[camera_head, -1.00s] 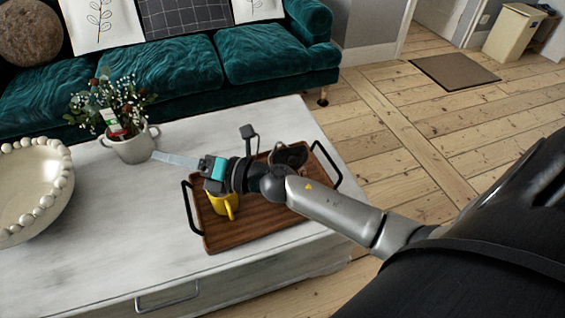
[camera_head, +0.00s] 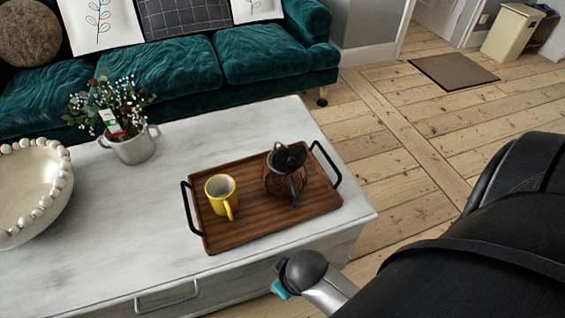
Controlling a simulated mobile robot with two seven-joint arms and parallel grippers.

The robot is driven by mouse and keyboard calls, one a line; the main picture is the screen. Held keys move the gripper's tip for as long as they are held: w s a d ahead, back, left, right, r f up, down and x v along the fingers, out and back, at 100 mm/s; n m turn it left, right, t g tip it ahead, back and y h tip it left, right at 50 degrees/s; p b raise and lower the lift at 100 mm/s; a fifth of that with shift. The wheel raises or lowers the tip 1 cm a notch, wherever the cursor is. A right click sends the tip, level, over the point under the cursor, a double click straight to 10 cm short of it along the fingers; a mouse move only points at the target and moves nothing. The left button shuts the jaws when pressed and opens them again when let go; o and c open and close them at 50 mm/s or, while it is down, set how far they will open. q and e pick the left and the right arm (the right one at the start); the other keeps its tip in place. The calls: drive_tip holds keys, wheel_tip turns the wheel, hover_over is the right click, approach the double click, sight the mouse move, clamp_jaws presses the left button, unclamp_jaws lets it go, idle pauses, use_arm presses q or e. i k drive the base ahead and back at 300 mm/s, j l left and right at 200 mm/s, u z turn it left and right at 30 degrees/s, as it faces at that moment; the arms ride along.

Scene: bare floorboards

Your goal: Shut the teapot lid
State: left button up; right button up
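The teapot (camera_head: 272,181) has a brownish see-through body and a dark handle towards me. It stands upright on the right part of the wooden tray (camera_head: 245,222). Its dark lid (camera_head: 290,157) shows at the top, over the pot's mouth; at this size I cannot tell whether it lies flat or is tilted up. My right arm is low at the bottom of the view, in front of the table and apart from the teapot. Only its wrist part with a teal piece shows; its fingers are hidden. My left gripper is not in view.
A yellow mug (camera_head: 221,187) stands on the tray left of the teapot. The tray has black handles at both ends. On the white table (camera_head: 120,230) are a plant pot (camera_head: 133,147) and a beaded bowl (camera_head: 35,195). A green sofa (camera_head: 180,80) stands behind.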

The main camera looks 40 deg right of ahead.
sight(287, 161)
drive_tip(key=z, duration=1.25)
